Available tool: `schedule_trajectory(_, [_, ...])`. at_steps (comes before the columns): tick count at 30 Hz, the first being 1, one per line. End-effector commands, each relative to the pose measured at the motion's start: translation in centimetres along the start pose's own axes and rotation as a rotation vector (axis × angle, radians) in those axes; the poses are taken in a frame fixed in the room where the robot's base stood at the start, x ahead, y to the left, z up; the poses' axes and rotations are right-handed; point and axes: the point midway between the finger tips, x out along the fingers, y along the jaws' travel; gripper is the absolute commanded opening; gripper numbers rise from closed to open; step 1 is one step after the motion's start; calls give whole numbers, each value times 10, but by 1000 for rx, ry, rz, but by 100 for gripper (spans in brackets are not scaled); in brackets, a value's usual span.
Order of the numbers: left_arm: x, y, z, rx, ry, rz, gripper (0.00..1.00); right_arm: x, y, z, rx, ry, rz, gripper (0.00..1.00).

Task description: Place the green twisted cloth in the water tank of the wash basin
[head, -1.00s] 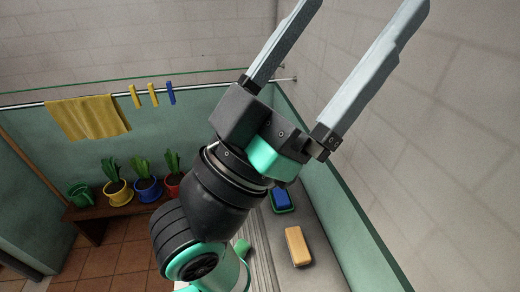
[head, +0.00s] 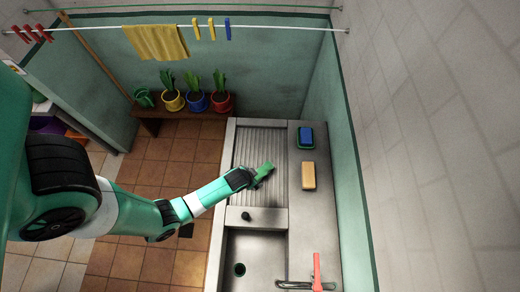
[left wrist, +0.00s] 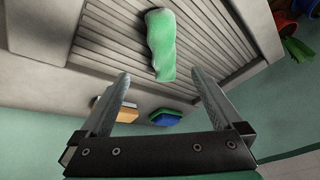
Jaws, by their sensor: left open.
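The green twisted cloth (head: 265,168) lies on the ribbed washboard part of the grey wash basin (head: 232,150). It also shows as a short, thick green roll in the left wrist view (left wrist: 160,45). My left gripper (head: 260,180) is low over the ribs beside the cloth. In the left wrist view my left gripper (left wrist: 160,73) is open, with the cloth just beyond and between its fingertips, not gripped. The water tank (head: 262,262), a sunken sink with a dark drain, is at the near end of the basin. My right gripper is not in view.
A blue sponge in a green dish (head: 306,136) and an orange-tan block (head: 308,175) sit on the right ledge. A tap with a red handle (head: 317,270) is beside the tank. A wall runs along the right. Potted plants (head: 195,100) stand behind.

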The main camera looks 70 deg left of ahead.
Motion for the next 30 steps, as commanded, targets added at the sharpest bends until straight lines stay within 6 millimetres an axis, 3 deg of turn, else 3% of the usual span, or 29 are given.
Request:
schedule_trajectory(1, [-9, -5, 2, -8, -9, -4, 100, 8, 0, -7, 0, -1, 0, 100])
schedule_trajectory(8, [0, -5, 2, -14, -7, -6, 100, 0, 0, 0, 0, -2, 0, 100])
schedule_trajectory(18, [58, -5, 4, -14, -4, -6, 100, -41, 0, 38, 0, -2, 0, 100])
schedule_trajectory(25, [62, -5, 1, -13, -4, -5, 100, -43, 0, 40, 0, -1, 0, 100])
schedule_trajectory(30, [90, -4, 6, -13, -4, -5, 100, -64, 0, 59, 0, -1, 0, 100])
